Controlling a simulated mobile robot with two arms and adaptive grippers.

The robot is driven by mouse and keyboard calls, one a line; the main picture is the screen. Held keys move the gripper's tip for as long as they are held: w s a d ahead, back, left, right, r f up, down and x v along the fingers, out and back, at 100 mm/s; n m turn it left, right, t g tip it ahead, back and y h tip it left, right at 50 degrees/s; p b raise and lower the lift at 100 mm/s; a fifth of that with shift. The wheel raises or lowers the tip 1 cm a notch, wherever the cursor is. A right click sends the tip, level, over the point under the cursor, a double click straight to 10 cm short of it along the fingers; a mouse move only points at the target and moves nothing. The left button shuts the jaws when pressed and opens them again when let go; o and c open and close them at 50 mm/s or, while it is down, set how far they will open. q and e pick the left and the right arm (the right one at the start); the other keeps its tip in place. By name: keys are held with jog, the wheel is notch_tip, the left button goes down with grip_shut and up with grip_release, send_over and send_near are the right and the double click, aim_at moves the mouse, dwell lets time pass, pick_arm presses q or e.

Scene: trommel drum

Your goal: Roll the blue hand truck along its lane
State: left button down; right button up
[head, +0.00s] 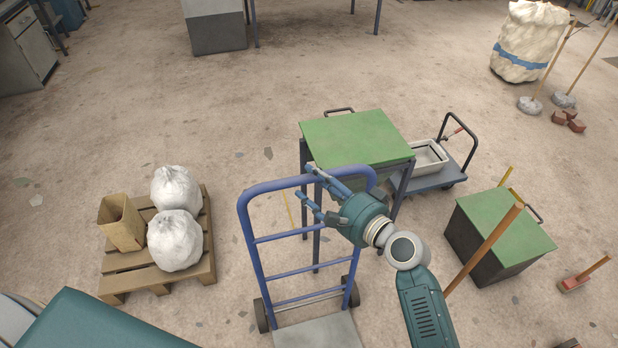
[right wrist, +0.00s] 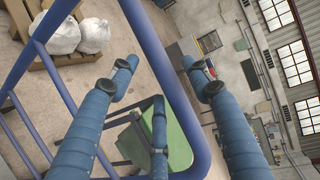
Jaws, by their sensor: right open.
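The blue hand truck (head: 277,186) stands upright in the lower middle of the head view, with a curved top bar, several crossbars, dark wheels and a grey toe plate (head: 318,332). My right gripper (head: 308,183) is open at its top bar, toward the right side. In the right wrist view the fingers (right wrist: 157,75) are spread, and the blue tube (right wrist: 150,55) passes between them without being clasped. I cannot tell whether any finger touches it. Part of the frame's right side is hidden behind the gripper. My left gripper is not in view.
A pallet (head: 155,275) with white sacks and a box stands left of the hand truck. A green-topped table (head: 357,138) stands close behind it.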

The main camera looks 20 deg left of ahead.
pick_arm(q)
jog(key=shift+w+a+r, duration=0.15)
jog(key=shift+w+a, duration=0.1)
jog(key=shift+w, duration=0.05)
pick_arm(e)
jog(key=shift+x, duration=1.2)
grip_shut()
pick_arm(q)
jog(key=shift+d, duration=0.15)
